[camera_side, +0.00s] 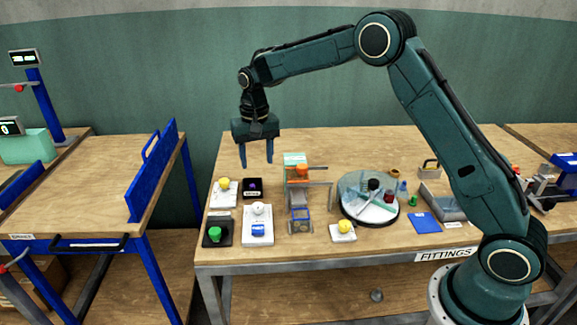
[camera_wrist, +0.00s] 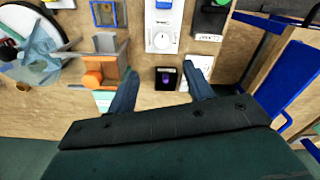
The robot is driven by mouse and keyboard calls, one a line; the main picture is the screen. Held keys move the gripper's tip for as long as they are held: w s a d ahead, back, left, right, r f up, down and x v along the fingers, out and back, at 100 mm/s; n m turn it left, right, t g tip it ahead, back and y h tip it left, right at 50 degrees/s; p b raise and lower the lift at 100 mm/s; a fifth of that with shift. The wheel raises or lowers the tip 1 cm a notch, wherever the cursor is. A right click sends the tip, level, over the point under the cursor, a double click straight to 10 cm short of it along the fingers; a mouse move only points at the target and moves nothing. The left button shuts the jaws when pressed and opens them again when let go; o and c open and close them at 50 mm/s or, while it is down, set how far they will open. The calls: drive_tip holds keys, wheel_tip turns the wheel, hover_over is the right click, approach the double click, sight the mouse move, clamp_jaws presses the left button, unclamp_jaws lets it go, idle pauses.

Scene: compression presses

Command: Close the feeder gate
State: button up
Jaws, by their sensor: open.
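A small feeder-like unit stands on the fittings table, with an orange body (camera_side: 301,172) and a grey chute (camera_side: 297,197) in front of it. In the wrist view its orange part (camera_wrist: 94,78) and grey chute (camera_wrist: 108,42) are at the upper left. A small blue frame (camera_side: 301,214) stands at the chute's front end and also shows at the wrist view's top edge (camera_wrist: 104,12). I cannot tell which part is the gate or how it is set. My gripper (camera_side: 257,163) is open and empty above the table, to the left of the unit. Its fingers (camera_wrist: 161,85) point down.
A black box with a purple button (camera_side: 252,187) is below my gripper. A white switch panel (camera_side: 258,226), a green button (camera_side: 215,233) and yellow-knobbed plates (camera_side: 224,184) stand nearby. A clear round turntable (camera_side: 369,198) is right of the feeder. A blue-fenced table (camera_side: 90,195) is at left.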

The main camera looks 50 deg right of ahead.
sight(258, 205)
drive_tip(key=shift+w+f, duration=0.25)
drive_tip(key=shift+f, duration=0.3)
drive_tip(key=shift+w+f, duration=0.25)
drive_tip(key=shift+f, duration=0.25)
drive_tip(key=shift+f, duration=0.1)
wheel_tip(258, 205, down, 14)
drive_tip(key=shift+r, duration=0.25)
drive_tip(key=c, duration=1)
